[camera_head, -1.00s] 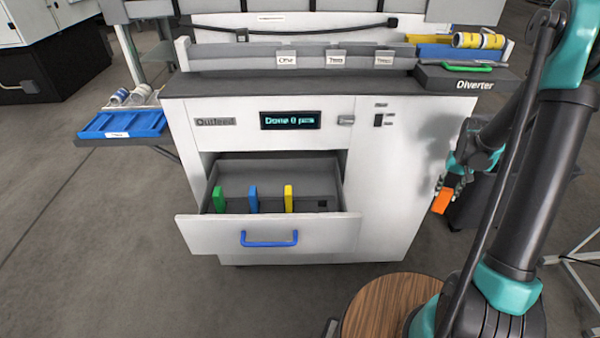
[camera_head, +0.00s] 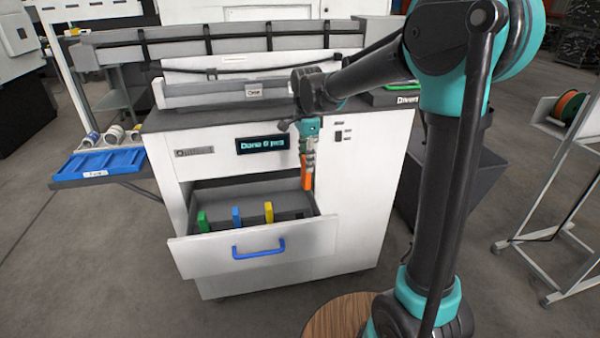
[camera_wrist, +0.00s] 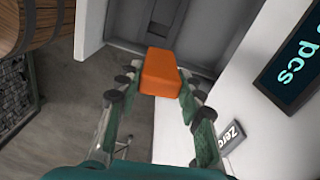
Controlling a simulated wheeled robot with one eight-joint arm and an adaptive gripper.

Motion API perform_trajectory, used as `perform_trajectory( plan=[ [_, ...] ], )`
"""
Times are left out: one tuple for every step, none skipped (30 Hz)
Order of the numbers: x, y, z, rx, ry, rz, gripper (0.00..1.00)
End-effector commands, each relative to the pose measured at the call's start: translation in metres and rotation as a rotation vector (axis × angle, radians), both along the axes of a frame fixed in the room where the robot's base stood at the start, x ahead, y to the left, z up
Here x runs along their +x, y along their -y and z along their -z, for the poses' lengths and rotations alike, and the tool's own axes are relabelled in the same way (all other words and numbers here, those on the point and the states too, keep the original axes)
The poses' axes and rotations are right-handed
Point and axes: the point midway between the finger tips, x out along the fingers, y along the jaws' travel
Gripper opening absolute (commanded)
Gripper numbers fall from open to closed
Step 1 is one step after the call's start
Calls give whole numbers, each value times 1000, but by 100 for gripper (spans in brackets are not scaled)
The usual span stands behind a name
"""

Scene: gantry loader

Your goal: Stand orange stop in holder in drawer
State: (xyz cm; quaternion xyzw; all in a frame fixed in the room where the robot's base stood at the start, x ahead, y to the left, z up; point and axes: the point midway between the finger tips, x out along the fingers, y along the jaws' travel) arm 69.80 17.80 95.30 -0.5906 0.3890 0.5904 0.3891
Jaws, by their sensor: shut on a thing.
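The orange stop (camera_head: 307,180) is a small block that hangs below my gripper (camera_head: 307,158), near the right end of the open drawer. In the wrist view the orange stop (camera_wrist: 161,72) sits between the two fingertips of my gripper (camera_wrist: 160,85), which is shut on it. The drawer (camera_head: 215,258) is pulled out and has a blue handle (camera_head: 258,249). Inside, green (camera_head: 203,221), blue (camera_head: 237,217) and yellow (camera_head: 269,212) stops stand upright in a row on a dark holder (camera_head: 288,214). The holder's part to the right of the yellow stop shows no stop.
The cabinet front has a lit display (camera_head: 263,144) above the drawer. A blue tray (camera_head: 100,163) is at the left. A wooden round top (camera_head: 334,316) stands at the front, and a rack with a spool (camera_head: 568,108) stands at the right.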

Motion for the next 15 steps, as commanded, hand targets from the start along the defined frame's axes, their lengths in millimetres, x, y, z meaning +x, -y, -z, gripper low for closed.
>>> perform_trajectory(
  plan=[
    [-5, -6, 0, 0, 0, 31, 0],
    [-8, -9, 2, 0, 0, 52, 0],
    [-11, -13, 8, 0, 0, 77, 0],
    [-12, -15, 14, 0, 0, 93, 0],
    [-13, -16, 18, 0, 0, 101, 0],
    [-14, -16, 23, 0, 0, 110, 0],
    [-15, -17, 26, 0, 0, 115, 0],
    [-16, -17, 29, 0, 0, 119, 0],
    [-16, -17, 32, 0, 0, 122, 0],
    [-16, -18, 34, 0, 0, 124, 0],
    [-17, -18, 36, 0, 0, 126, 0],
    [-17, -18, 37, 0, 0, 127, 0],
    [-17, -18, 39, 0, 0, 128, 0],
    [-17, -18, 41, 0, 0, 128, 0],
    [-17, -18, 43, 0, 0, 127, 0]
  ],
)
